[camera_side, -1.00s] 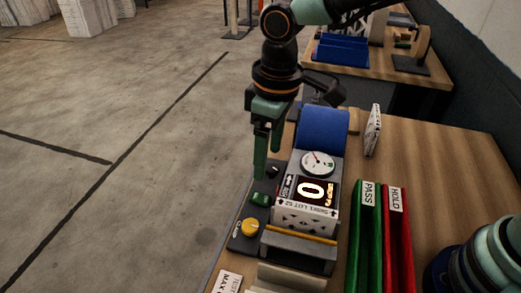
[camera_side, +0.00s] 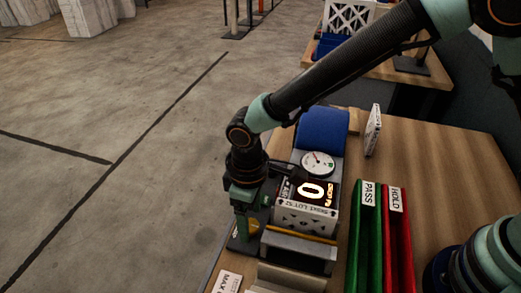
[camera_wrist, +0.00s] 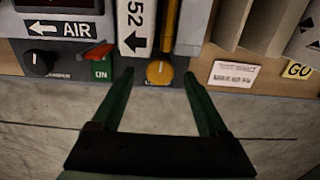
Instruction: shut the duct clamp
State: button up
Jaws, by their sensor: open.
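The yellow knob (camera_wrist: 160,73) sits on the dark front panel of the test rig, with a small pale mark near its top edge. Lettering by it is too small to read. My gripper (camera_wrist: 159,76) is open, its two green fingertips on either side of the knob in the wrist view. I cannot tell whether they touch it. In the side view my gripper (camera_side: 243,236) hangs down over the panel and mostly hides the knob. The white filter box (camera_side: 308,215) stands in the rig, with a yellow-edged bar (camera_side: 300,236) in front of it.
A dial gauge (camera_side: 318,163) and a display reading 0 (camera_side: 312,190) are on the rig. The wrist view shows a red switch (camera_wrist: 96,53), a green ON label (camera_wrist: 101,71) and a black knob (camera_wrist: 41,62). Green PASS (camera_side: 368,240) and red HOLD (camera_side: 399,240) trays lie right.

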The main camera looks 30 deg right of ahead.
jog(key=shift+f, duration=0.7)
grip_shut()
